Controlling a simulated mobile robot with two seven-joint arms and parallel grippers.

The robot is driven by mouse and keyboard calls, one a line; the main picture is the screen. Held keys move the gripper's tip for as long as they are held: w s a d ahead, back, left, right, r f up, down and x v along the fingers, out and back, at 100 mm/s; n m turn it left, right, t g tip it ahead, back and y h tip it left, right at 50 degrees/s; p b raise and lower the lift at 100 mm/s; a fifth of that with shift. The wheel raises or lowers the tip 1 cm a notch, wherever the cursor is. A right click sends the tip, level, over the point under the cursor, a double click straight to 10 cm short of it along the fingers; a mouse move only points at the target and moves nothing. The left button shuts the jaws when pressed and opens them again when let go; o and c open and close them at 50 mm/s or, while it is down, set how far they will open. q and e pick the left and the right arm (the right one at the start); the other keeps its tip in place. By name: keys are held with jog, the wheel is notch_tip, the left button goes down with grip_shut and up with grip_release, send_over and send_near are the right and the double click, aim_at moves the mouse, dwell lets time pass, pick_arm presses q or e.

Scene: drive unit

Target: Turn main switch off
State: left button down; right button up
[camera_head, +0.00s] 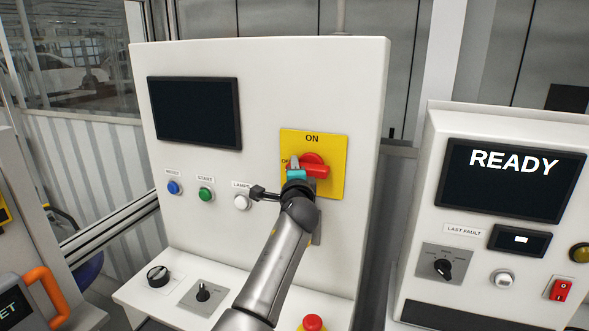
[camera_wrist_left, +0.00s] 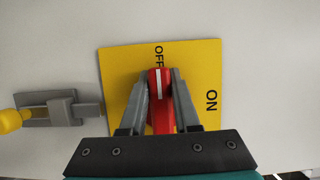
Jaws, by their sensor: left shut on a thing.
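The main switch is a red rotary handle (camera_head: 316,164) on a yellow plate (camera_head: 333,184) marked ON at the top and OFF at the left. The handle lies about level in the head view. In the left wrist view the red handle (camera_wrist_left: 160,88) has a white line that points at the OFF mark. My left gripper (camera_head: 294,164) is shut on the handle, one grey finger on each side, as the left wrist view shows at the fingertips (camera_wrist_left: 160,75). The gripper and wrist hide part of the plate and the OFF mark. My right gripper is not in view.
Blue (camera_head: 173,187), green (camera_head: 205,194) and white (camera_head: 241,202) buttons sit left of my wrist. A red button (camera_head: 313,323) is below my forearm. A screen reading READY (camera_head: 513,161) is on the right cabinet. A grey latch (camera_wrist_left: 62,108) sits beside the plate.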

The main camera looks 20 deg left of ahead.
pick_arm(q)
jog(key=c, duration=0.6)
grip_release()
jog(key=shift+c, duration=0.2)
jog(key=shift+s, duration=0.15)
jog(key=shift+s+d, duration=0.3)
jog(key=shift+s, duration=0.3)
jog(key=b+v, duration=0.1)
jog(key=v, duration=1.2)
jog(key=shift+s, duration=0.4)
jog(key=shift+d, duration=0.1)
